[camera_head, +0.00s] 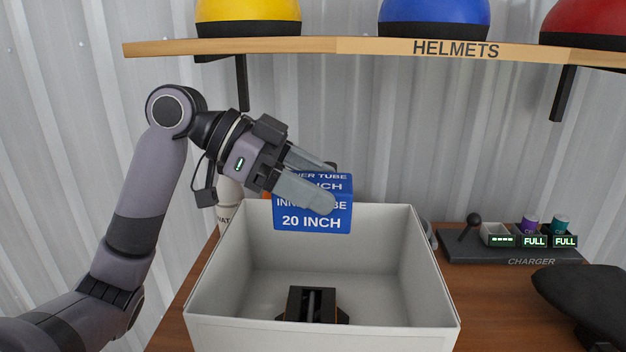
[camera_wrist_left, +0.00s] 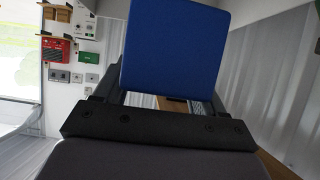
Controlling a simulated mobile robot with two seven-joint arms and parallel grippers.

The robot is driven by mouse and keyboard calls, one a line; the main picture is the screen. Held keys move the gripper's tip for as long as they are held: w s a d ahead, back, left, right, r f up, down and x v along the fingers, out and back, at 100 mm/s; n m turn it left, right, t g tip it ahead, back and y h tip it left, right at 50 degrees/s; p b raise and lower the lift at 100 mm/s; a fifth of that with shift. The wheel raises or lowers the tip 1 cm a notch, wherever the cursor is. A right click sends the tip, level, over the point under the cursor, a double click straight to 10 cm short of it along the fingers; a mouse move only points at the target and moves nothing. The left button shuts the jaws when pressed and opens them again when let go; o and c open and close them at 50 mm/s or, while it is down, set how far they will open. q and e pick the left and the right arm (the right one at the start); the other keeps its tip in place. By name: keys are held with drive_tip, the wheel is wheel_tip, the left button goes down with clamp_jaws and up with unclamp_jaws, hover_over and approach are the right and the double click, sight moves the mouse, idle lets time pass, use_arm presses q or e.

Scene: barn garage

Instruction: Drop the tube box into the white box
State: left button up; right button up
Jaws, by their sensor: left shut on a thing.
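The blue tube box (camera_head: 312,222) reads "INNER TUBE 20 INCH" and is held in my left gripper (camera_head: 322,188). The fingers are shut on it from the left. It hangs over the back part of the white box (camera_head: 215,285), near its back wall. The tube box also fills the upper middle of the left wrist view (camera_wrist_left: 175,45). The white box is open at the top and stands on the wooden bench. A dark object with a metal rod (camera_head: 312,305) lies inside it, near the front. My right gripper does not show.
A shelf (camera_head: 345,46) marked HELMETS with yellow, blue and red helmets runs above the arm. A charger (camera_head: 515,250) with several slots stands at the right on the bench (camera_head: 490,310). A black saddle-like object (camera_head: 585,295) lies at the right edge.

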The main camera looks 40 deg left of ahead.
use_arm(q)
drive_tip(key=shift+f, duration=0.5)
drive_tip(key=o, duration=1.2)
drive_tip(key=shift+o, duration=0.2)
drive_tip(key=b+v, duration=0.1)
drive_tip(key=v, duration=0.6)
drive_tip(key=shift+s, duration=0.1)
